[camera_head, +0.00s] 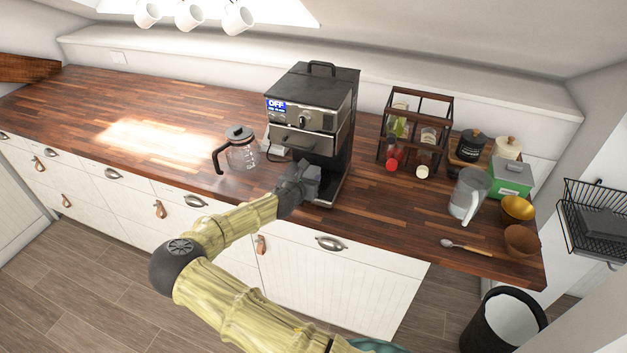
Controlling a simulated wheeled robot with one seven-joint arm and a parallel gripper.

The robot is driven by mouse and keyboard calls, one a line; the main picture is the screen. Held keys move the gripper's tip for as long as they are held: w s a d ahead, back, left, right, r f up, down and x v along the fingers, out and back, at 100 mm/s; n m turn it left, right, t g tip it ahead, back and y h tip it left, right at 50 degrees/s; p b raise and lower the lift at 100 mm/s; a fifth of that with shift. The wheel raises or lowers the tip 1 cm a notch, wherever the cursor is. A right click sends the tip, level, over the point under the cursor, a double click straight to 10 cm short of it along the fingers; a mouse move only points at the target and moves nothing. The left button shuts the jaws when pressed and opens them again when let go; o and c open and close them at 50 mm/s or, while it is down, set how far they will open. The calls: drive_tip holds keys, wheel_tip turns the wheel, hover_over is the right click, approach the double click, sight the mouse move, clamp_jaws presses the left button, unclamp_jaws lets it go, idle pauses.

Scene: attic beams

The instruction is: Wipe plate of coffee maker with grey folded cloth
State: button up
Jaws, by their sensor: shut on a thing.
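The coffee maker (315,120) is a black and steel machine standing on the wooden counter, with a small blue display reading OFF. Its lower plate (327,195) shows only in part, behind my gripper. My gripper (311,184) is at the front opening of the coffee maker, low over the plate. It is shut on a grey thing, likely the grey folded cloth (312,174), which is small and partly hidden by the fingers. I cannot tell whether the cloth touches the plate. The glass coffee pot (241,153) stands on the counter to the left of the machine.
A dark rack with bottles and jars (417,130) stands right of the coffee maker. A clear jug (467,195), a green box (510,177), bowls (517,208) and a spoon (465,246) are farther right. The counter left of the pot is clear. Cups (189,14) hang above.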

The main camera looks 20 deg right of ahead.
drive_tip(key=shift+w+a, duration=0.15)
drive_tip(key=shift+a, duration=0.05)
drive_tip(key=shift+w+a+f, duration=0.1)
drive_tip(key=shift+w+a, duration=0.65)
drive_tip(key=shift+a, duration=0.35)
drive_tip(key=shift+s+d, duration=0.45)
drive_tip(key=shift+d, duration=0.15)
drive_tip(key=shift+s+d, duration=0.4)
drive_tip(key=shift+d, duration=0.2)
drive_tip(key=shift+r+p, duration=0.5)
drive_tip(key=shift+r, duration=0.4)
